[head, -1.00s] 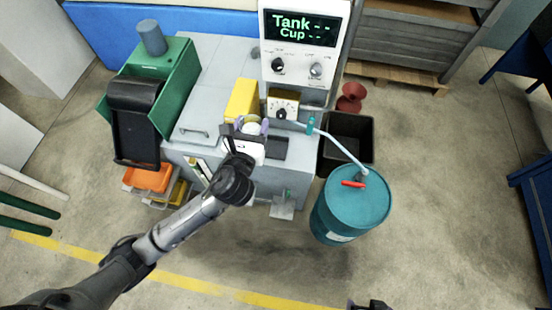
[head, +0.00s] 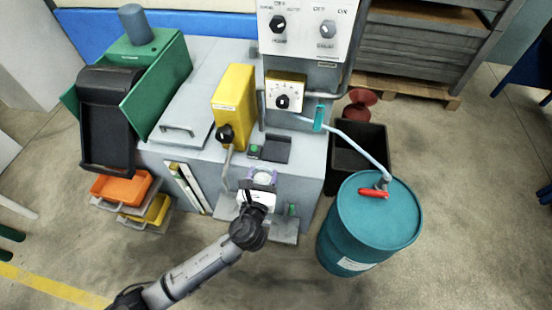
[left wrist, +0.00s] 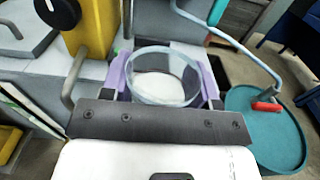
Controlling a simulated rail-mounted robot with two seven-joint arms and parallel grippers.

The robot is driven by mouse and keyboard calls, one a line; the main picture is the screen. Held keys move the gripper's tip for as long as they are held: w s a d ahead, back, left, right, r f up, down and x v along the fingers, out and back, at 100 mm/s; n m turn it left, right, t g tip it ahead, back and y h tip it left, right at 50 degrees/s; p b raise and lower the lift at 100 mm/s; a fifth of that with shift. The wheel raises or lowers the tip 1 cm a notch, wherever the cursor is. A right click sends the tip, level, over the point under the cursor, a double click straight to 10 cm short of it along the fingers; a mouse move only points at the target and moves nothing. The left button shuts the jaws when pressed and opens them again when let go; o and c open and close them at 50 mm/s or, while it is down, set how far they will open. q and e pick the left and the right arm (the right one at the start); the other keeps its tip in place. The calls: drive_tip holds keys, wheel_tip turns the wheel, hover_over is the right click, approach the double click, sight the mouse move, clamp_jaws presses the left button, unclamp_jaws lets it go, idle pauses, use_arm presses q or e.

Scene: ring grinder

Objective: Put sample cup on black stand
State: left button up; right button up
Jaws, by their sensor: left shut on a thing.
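The sample cup (head: 262,175) is a clear round cup with a whitish inside. It also shows in the left wrist view (left wrist: 163,76). My left gripper (head: 261,181) is shut on it, with a purple finger on each side of the cup, and holds it upright in front of the grey machine. The black stand (head: 276,149) is a dark flat pad at the front of the machine top, just behind the cup in the head view. The cup is apart from it. In the wrist view the cup and fingers largely hide the stand. My right gripper is out of view.
A yellow dispenser (head: 233,102) with a bent pipe stands left of the stand. A dial panel (head: 286,96) and pale blue hose are behind it. A teal drum (head: 370,225) is at the right, a black bin (head: 357,155) behind it. Open floor lies in front.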

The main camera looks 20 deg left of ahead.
use_arm(q)
drive_tip(key=shift+w+f, duration=0.1)
drive_tip(key=shift+f, duration=0.4)
drive_tip(key=w+a+f+b, duration=0.1)
drive_tip(key=w+b, duration=0.2)
drive_tip(key=w, duration=0.3)
drive_tip(key=w+a+f+b, duration=0.1)
drive_tip(key=w+b, duration=0.3)
drive_tip(key=w, duration=0.2)
drive_tip(key=w+a+f+b, duration=0.1)
drive_tip(key=w+b, duration=0.2)
drive_tip(key=w, duration=0.4)
drive_tip(key=shift+f, duration=0.2)
drive_tip(key=f+b, duration=0.4)
drive_tip(key=shift+w, duration=0.2)
drive_tip(key=shift+r, duration=0.15)
drive_tip(key=shift+w, duration=0.1)
